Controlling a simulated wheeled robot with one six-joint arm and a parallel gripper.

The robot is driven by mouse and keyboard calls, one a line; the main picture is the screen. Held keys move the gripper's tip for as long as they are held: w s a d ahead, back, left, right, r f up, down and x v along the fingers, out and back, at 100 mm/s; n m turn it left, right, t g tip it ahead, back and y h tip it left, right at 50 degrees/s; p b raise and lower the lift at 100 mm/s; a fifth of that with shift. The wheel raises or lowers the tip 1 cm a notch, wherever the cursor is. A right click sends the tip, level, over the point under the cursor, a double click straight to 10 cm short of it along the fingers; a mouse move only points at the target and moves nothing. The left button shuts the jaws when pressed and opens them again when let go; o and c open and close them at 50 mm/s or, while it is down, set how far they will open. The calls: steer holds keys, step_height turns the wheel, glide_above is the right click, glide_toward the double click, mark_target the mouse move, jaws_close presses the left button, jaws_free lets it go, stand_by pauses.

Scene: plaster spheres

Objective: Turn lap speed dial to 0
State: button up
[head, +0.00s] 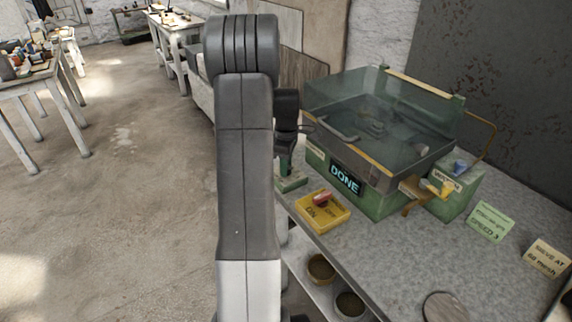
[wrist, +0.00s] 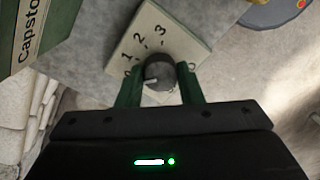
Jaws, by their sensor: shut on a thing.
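In the head view my gripper (head: 285,164) is low beside the green machine (head: 384,203), partly hidden by my arm, and the knob is hidden there.
The machine has a clear cover (head: 385,95) and a display reading DONE (head: 345,179). Cards (head: 491,221) lie on the grey bench at the right. Open floor lies at the left.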

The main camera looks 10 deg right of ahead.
steer(key=shift+n, duration=0.8)
steer(key=o, duration=1)
